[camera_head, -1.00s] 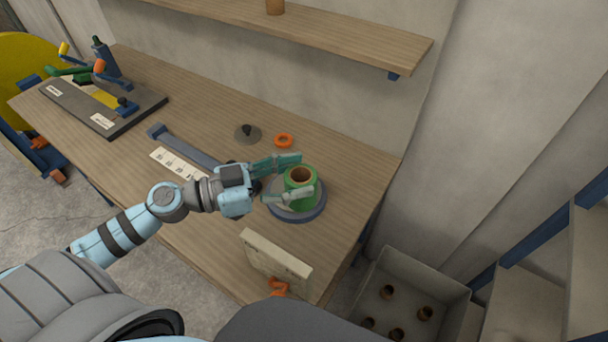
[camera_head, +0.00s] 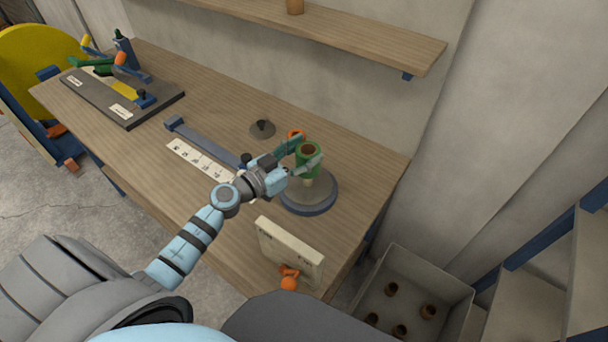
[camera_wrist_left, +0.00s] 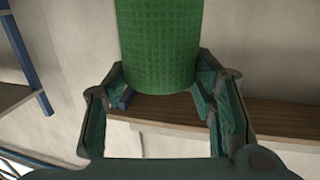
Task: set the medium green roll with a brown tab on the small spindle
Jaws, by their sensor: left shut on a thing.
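The green roll (camera_head: 308,160) has a brown core, and it is upright between the fingers of my left gripper (camera_head: 303,164). In the left wrist view the roll (camera_wrist_left: 160,45) fills the space between the two fingers (camera_wrist_left: 160,88). A small tan piece shows just below the roll; I cannot tell if it is the tab. The roll is raised above a round grey turntable with a blue rim (camera_head: 309,206). A short dark peg on a round grey base (camera_head: 262,129) stands behind, to the left; it may be the small spindle. My right gripper is out of view.
An orange ring (camera_head: 296,134) lies behind the gripper. A long grey bar (camera_head: 205,142) and a label strip (camera_head: 199,160) lie to the left. A cream upright board (camera_head: 290,252) stands at the front edge. A grey bin (camera_head: 447,290) with several brown cores is at the right.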

